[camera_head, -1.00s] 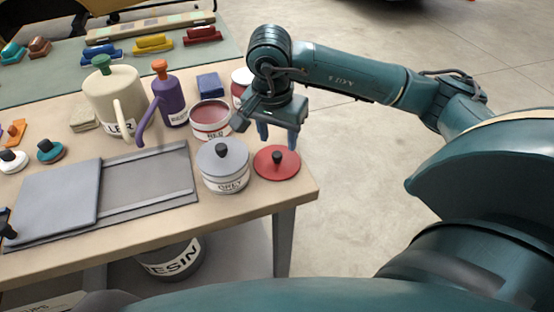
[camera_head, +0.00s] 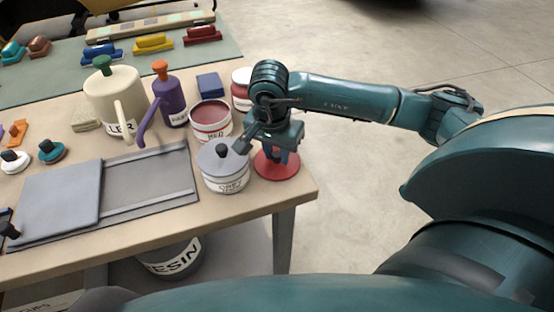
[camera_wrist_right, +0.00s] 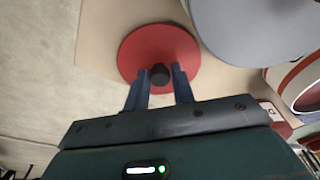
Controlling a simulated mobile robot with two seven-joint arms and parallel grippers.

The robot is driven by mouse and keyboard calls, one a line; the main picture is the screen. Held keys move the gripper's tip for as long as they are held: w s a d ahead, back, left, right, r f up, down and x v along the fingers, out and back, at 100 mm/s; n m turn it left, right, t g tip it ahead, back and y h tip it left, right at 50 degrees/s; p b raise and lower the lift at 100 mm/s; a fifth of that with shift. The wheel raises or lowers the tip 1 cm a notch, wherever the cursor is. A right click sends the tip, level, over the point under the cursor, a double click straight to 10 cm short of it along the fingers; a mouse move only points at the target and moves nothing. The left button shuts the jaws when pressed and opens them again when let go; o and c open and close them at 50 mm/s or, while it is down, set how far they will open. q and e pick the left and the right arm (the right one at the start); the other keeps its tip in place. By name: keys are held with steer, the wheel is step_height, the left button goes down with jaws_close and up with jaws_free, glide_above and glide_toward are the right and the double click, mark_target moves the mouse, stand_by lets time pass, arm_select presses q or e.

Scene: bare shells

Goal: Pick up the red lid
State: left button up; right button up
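The red lid (camera_head: 276,166) lies flat on the table near its right edge, right of the grey-lidded tub (camera_head: 224,168). My right gripper (camera_head: 279,157) is low over the lid and hides part of it and its knob in the head view. In the right wrist view, the red lid (camera_wrist_right: 150,52) shows its dark knob (camera_wrist_right: 159,75) between the two blue fingertips of my right gripper (camera_wrist_right: 159,72). The fingers are apart, with a small gap on each side of the knob. My left gripper is not in view.
An open red tub (camera_head: 211,118) stands behind the grey-lidded tub, with another red-topped tub (camera_head: 241,88) farther back. A grey board (camera_head: 60,195) lies to the left. The table's right edge is close to the lid, with open floor beyond.

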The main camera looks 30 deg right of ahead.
jaws_close()
